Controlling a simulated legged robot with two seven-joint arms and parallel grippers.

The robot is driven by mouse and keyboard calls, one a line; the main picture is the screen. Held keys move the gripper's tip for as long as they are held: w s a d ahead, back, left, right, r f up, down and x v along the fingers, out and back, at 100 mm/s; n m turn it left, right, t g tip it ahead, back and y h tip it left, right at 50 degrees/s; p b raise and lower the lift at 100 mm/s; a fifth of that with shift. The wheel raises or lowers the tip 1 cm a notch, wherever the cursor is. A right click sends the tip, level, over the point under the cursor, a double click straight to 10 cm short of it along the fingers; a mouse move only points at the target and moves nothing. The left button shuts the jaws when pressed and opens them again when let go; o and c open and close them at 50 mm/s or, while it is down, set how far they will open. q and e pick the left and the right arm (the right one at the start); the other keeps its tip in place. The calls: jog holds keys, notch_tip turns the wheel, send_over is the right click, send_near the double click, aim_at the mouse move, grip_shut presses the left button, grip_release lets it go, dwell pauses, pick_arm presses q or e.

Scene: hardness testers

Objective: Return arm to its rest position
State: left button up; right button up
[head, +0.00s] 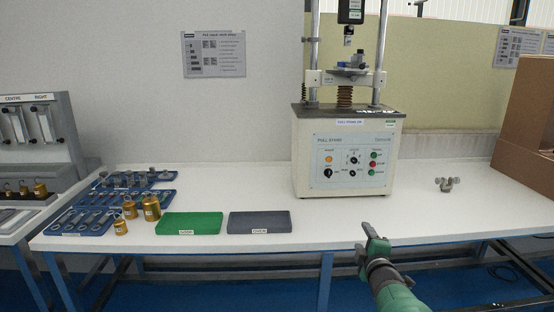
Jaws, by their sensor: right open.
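My right gripper (372,238) comes in from the bottom right, at the front edge of the white bench (290,178), below and in front of the pull stand (348,150). It is open, and I see nothing between its fingers. My right forearm is green and grey and reaches up from the bottom of the view. My left gripper is not in view.
A green tray (190,223) and a dark grey tray (260,222) lie on the bench. Brass weights (151,208) and blue racks of parts (84,221) are at left. A small metal fitting (446,184) and a cardboard box (525,115) are at right. The bench between is clear.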

jog(key=s+f+m+g, duration=0.4)
jog(key=s+f+m, duration=0.3)
jog(key=s, duration=0.4)
jog(key=s+f+m+g, duration=0.4)
jog(key=s+f, duration=0.4)
jog(key=s, duration=0.3)
jog(key=s+a+f+m+g, duration=0.2)
jog(key=s+f+g, duration=0.1)
jog(key=s, duration=0.5)
jog(key=s+a+f+m+g, duration=0.2)
jog(key=s+a, duration=0.1)
jog(key=s, duration=0.6)
jog(key=w+d+r+p+v, duration=0.1)
jog(key=w+p+v, duration=0.2)
jog(key=p+v, duration=0.9)
jog(key=w+r+p+v, duration=0.1)
jog(key=w+p+v, duration=0.1)
jog(key=p+v, duration=1.1)
jog(key=shift+w+d+g+y+p, duration=0.3)
jog(key=shift+g+y+p, duration=0.1)
jog(key=shift+p, duration=0.55)
